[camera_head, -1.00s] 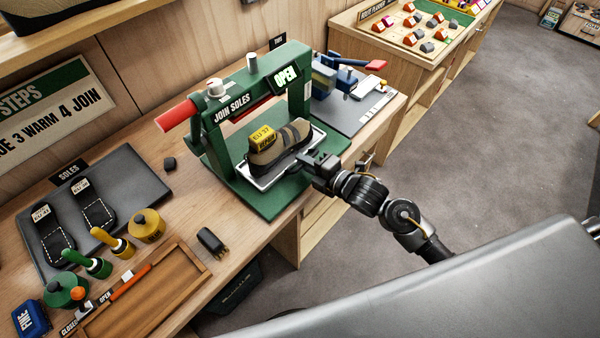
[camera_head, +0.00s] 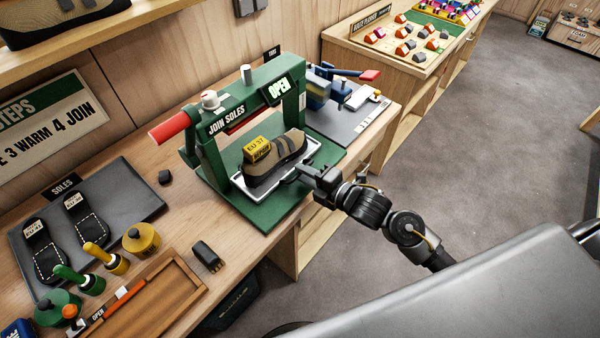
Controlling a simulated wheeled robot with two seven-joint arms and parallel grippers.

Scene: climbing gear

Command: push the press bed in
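The green press (camera_head: 206,160) labelled JOIN SOLES stands on the workbench, its sign reading OPEN and its red handle (camera_head: 170,128) pointing left. Its bed, a pale metal tray (camera_head: 247,194), sticks out at the front over the green base. A tan and dark shoe (camera_head: 289,146) with a yellow EU 37 tag lies on the bed. My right gripper (camera_head: 306,174) is at the bed's front right edge, close to the shoe's end. I cannot tell whether it touches the bed or whether its fingers are apart. My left gripper is not in view.
A blue clamp tool (camera_head: 320,88) on a grey mat stands right of the press. At left are a dark mat (camera_head: 130,187) with soles, several tools, a small black object (camera_head: 207,256) and a wooden tray (camera_head: 165,313). Open floor lies at right.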

